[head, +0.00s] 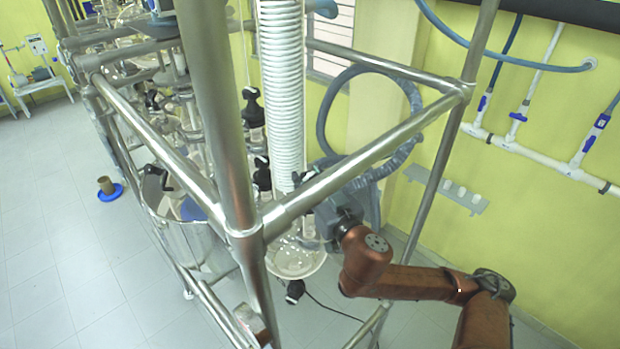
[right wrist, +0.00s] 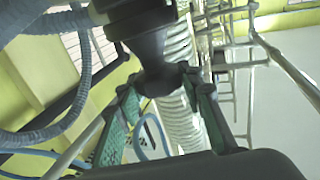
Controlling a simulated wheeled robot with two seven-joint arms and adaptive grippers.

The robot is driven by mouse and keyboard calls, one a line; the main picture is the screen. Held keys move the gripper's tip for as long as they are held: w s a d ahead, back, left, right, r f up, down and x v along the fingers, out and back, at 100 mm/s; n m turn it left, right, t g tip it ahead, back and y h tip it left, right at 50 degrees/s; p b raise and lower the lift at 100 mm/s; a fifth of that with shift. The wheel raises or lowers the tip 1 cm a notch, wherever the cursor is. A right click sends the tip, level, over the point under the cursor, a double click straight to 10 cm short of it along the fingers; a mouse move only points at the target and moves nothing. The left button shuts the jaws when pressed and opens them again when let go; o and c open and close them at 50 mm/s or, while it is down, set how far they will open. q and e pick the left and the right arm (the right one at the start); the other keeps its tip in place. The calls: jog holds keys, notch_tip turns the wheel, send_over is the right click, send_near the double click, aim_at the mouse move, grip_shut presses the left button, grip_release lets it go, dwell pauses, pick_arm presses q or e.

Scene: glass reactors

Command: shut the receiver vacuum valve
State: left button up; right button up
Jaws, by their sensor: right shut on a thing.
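In the right wrist view a black valve part (right wrist: 155,55), wide at the top and narrowing downward, sits between the green-padded fingers of my right gripper (right wrist: 160,88). The fingers are shut on its narrow lower end. In the head view my right gripper (head: 330,212) is behind the steel frame bar, beside the round glass receiver (head: 296,260) under the white coiled column (head: 281,90). The valve it holds is hidden there by the bar and gripper, so its handle angle cannot be told. My left gripper is not in view.
A steel tube frame (head: 360,163) crosses between the camera and my right gripper. A grey hose (head: 322,125) loops behind it. Another black valve (head: 295,290) hangs below the receiver. A steel vessel (head: 195,250) stands left. White wall pipes (head: 540,160) run at right.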

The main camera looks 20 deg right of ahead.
jog(key=shift+m+h, duration=0.7)
jog(key=shift+h, duration=0.3)
jog(key=shift+m+h, duration=0.4)
jog(key=shift+h, duration=0.2)
jog(key=shift+a+m+g+h, duration=0.15)
jog(key=shift+m+g+h, duration=0.45)
jog(key=shift+m+h, duration=0.85)
jog(key=m+g+h, duration=0.1)
jog(key=h, duration=0.1)
jog(key=h+b, duration=0.1)
jog(key=h, duration=0.1)
jog(key=shift+f+m+g, duration=0.15)
jog(key=shift+m+g, duration=0.2)
jog(key=shift+g, duration=0.05)
jog(key=shift+w+m+g+h+b, duration=0.1)
jog(key=shift+m+g+h+b, duration=0.65)
jog(key=shift+h, duration=0.3)
jog(key=m+g+h+b, duration=0.2)
jog(key=m+g, duration=0.1)
jog(key=g, duration=0.1)
jog(key=m+g+h+b, duration=0.3)
jog(key=g, duration=0.1)
jog(key=shift+m, duration=0.25)
jog(key=m+g+b, duration=0.2)
jog(key=g, duration=0.2)
jog(key=m+g+h+b, duration=0.1)
jog(key=m+g+b, duration=0.1)
jog(key=m+g, duration=0.1)
jog(key=shift+w+g, duration=0.1)
jog(key=shift+g, duration=0.75)
